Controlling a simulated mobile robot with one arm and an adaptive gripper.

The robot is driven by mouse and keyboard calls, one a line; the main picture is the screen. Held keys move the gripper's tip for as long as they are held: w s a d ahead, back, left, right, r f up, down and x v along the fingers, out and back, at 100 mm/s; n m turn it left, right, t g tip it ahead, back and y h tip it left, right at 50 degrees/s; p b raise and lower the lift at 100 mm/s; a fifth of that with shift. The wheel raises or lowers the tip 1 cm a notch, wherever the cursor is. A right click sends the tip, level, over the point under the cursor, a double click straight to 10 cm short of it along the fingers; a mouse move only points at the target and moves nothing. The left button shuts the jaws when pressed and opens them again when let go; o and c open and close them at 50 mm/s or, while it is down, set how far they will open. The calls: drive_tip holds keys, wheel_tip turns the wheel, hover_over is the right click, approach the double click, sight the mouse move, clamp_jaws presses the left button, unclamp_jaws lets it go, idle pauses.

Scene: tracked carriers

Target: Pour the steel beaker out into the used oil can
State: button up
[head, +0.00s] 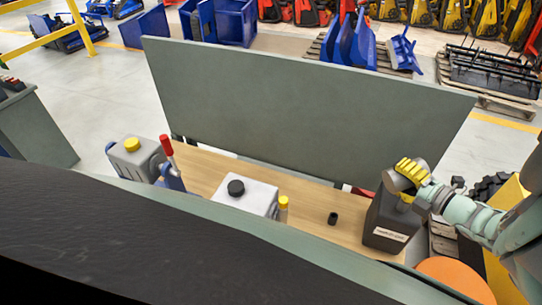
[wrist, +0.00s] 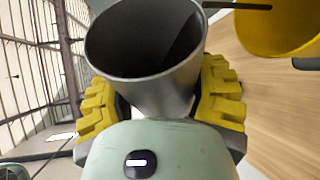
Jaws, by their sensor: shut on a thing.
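The steel beaker (wrist: 155,85) is held between the yellow fingers of my gripper (wrist: 160,100) in the wrist view. Its mouth faces the camera; the inside is dark and I cannot tell what is in it. In the head view the beaker (head: 397,181) is above the dark grey can (head: 385,222), with my gripper (head: 412,172) around it. The can stands at the right end of the bench and has a white label too small to read. A yellow rounded piece (wrist: 280,28), perhaps a funnel, is at the top right of the wrist view, apart from the beaker.
A small black cap (head: 333,218) lies on the wooden bench (head: 312,205) left of the can. A light can with a black cap (head: 245,197), a yellow-topped bottle (head: 283,208), a red-handled lever (head: 167,147) and a yellow-capped can (head: 130,158) stand farther left. A green panel (head: 300,110) rises behind.

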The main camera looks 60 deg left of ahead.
drive_tip(key=shift+f+m+b, duration=0.15)
drive_tip(key=shift+m+b, duration=0.15)
drive_tip(key=shift+b, duration=0.65)
idle(0.3)
drive_tip(key=shift+w+r+m+y+b, duration=0.2)
drive_tip(key=shift+r+m+y+b, duration=0.4)
drive_tip(key=shift+b, duration=1.8)
idle(0.3)
drive_tip(key=shift+s+r+p, duration=0.1)
drive_tip(key=shift+p, duration=0.75)
drive_tip(key=n+p, duration=0.1)
drive_tip(key=p, duration=0.2)
drive_tip(key=shift+s+f+h, duration=0.1)
drive_tip(key=shift+f+h, duration=0.25)
drive_tip(key=shift+h, duration=0.05)
drive_tip(key=shift+f, duration=0.2)
drive_tip(key=n+p, duration=0.1)
drive_tip(key=p, duration=0.2)
drive_tip(key=shift+s+a+r+h, duration=0.15)
drive_tip(key=shift+r+h, duration=0.05)
drive_tip(key=shift+h, duration=0.1)
drive_tip(key=shift+r+n+p, duration=0.1)
drive_tip(key=shift+n+p, duration=0.2)
drive_tip(key=shift+p, duration=0.25)
